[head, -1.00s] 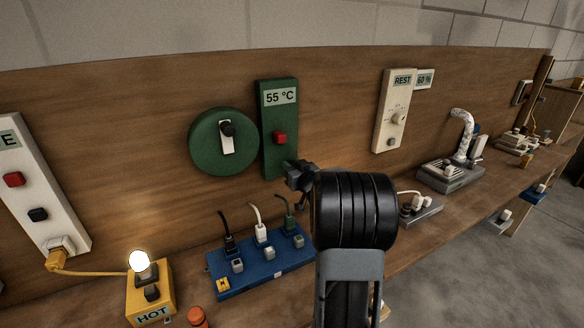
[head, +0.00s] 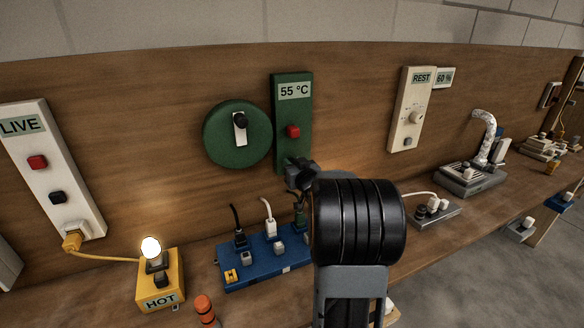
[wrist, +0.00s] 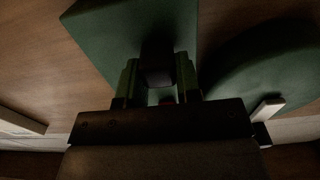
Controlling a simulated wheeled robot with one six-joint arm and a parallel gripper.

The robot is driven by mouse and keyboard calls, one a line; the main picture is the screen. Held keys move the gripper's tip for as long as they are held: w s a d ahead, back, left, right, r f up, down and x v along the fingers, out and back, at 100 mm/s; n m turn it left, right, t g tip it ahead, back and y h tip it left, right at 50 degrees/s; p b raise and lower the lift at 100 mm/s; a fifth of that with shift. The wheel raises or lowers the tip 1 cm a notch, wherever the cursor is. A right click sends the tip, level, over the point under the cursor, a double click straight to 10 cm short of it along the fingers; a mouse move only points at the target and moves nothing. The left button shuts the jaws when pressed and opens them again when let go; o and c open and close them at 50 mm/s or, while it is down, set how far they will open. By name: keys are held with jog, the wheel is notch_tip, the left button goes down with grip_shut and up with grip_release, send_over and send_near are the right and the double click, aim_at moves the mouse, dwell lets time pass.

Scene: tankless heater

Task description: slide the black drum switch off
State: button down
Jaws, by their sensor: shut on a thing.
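A round green drum (head: 237,134) hangs on the wooden board. It has a white upright plate with a black knob (head: 240,121) at its top. Right of it is a tall green panel (head: 291,110) with a "55 °C" display and a red button (head: 293,131). My gripper (head: 299,174) is at the panel's lower part, below the red button. In the wrist view, my gripper (wrist: 158,88) is shut on a small dark block (wrist: 158,63) that stands out from the green panel (wrist: 120,30). The drum (wrist: 265,75) is beside it at right. My arm partly hides the panel's bottom.
A blue power strip (head: 262,262) with plugs lies below the panel. A yellow "HOT" box (head: 160,296) with a lit bulb (head: 151,247) stands left of it, and an orange cylinder (head: 204,308) is in front. A white "LIVE" panel (head: 50,165) is at left.

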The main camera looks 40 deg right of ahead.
jog(key=c, duration=0.8)
grip_release()
jog(key=shift+w+a, duration=0.1)
jog(key=shift+a, duration=0.1)
jog(key=b+v, duration=0.1)
jog(key=v, duration=1.3)
jog(key=shift+d, duration=0.1)
